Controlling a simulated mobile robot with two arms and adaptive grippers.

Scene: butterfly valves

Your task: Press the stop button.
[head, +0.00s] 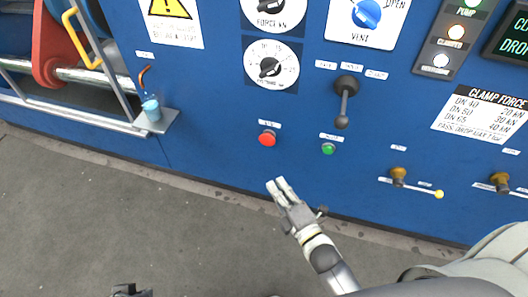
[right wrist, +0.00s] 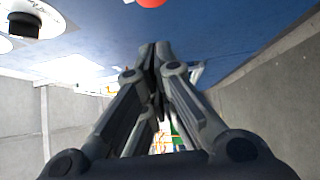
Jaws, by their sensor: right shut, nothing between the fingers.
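The red stop button (head: 267,138) sits on the blue panel near its lower middle, with a small label above it too blurred to read. It also shows at the top edge of the right wrist view (right wrist: 151,2), partly cut off. My right gripper (head: 280,184) is shut and empty, below and slightly right of the red button in the head view, and apart from it. Its closed fingers (right wrist: 155,50) point toward the panel in the right wrist view. A small dark part at the bottom edge of the head view may be my left gripper (head: 131,291); its fingers cannot be made out.
A green button (head: 328,148) is right of the red one. A black lever (head: 345,100) hangs above it. Dials (head: 270,68) and a blue vent knob (head: 367,13) are higher up. Grey floor (head: 120,220) is clear.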

